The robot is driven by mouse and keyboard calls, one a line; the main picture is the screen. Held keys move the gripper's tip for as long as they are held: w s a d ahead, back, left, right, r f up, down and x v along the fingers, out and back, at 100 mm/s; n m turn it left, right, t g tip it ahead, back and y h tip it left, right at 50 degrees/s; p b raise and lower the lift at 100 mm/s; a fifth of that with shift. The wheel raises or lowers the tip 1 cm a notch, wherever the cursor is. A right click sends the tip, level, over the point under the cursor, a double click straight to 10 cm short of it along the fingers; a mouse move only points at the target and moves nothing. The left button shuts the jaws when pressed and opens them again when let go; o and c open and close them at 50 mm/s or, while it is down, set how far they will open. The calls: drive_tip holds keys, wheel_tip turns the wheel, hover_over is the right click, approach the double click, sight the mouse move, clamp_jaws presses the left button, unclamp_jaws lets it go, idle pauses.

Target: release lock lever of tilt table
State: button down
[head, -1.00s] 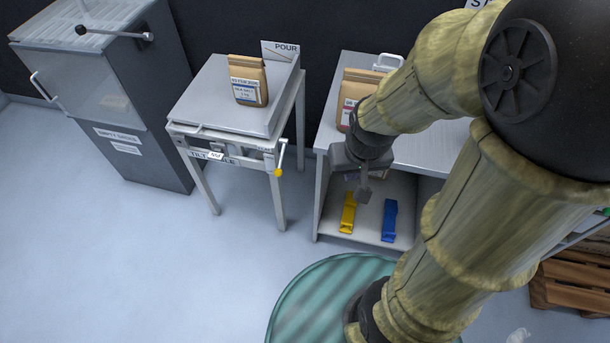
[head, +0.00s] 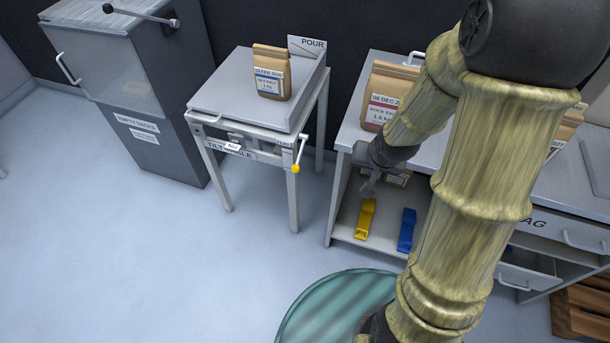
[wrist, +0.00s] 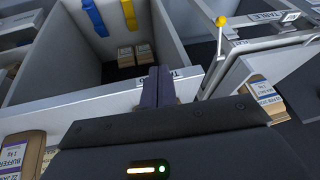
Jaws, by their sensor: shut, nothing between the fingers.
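The tilt table (head: 204,103) stands left of my arm, its top looking level, with a brown salt bag (head: 272,80) on it. Its lock lever (head: 301,150) is a thin light rod at the front right corner, hanging down and ending in a yellow knob (head: 296,169). In the wrist view the knob (wrist: 221,21) shows at the upper right, beside the table's frame. My gripper (head: 368,189) is shut and empty, to the right of the lever and apart from it, in front of the bench. Its dark fingers (wrist: 158,80) show in the wrist view.
The bench (head: 345,128) to the right carries salt bags (head: 386,97); a yellow clip (head: 365,219) and a blue clip (head: 406,230) are at its open lower part. A grey empty-sacks cabinet (head: 160,100) stands left. The floor (head: 150,250) before the table is clear.

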drive_tip(key=w+a+f+m+t+y+b, duration=0.1)
drive_tip(key=w+a+f+m+y+b, duration=0.2)
drive_tip(key=f, duration=0.4)
drive_tip(key=w+a+f+m+t+y+b, duration=0.1)
drive_tip(key=w+f+b, duration=0.25)
drive_tip(key=f, duration=0.45)
drive_tip(key=m+t+y+b, duration=0.5)
drive_tip(key=m+y+b, duration=0.1)
drive_tip(key=m, duration=0.1)
approach(300, 154)
wheel_tip(300, 154, down, 4)
drive_tip(key=s+d, duration=0.2)
drive_tip(key=s, duration=0.1)
drive_tip(key=shift+w+r, duration=0.1)
drive_tip(key=shift+r, duration=0.1)
drive_tip(key=shift+w+a, duration=0.1)
drive_tip(key=b+x, duration=0.2)
drive_tip(key=x, duration=0.8)
drive_tip(key=shift+s, duration=0.2)
drive_tip(key=shift+s+a+r, duration=0.1)
drive_tip(key=shift+s+r+g+p, duration=0.1)
drive_tip(key=shift+g+p, duration=0.3)
drive_tip(key=shift+p, duration=0.2)
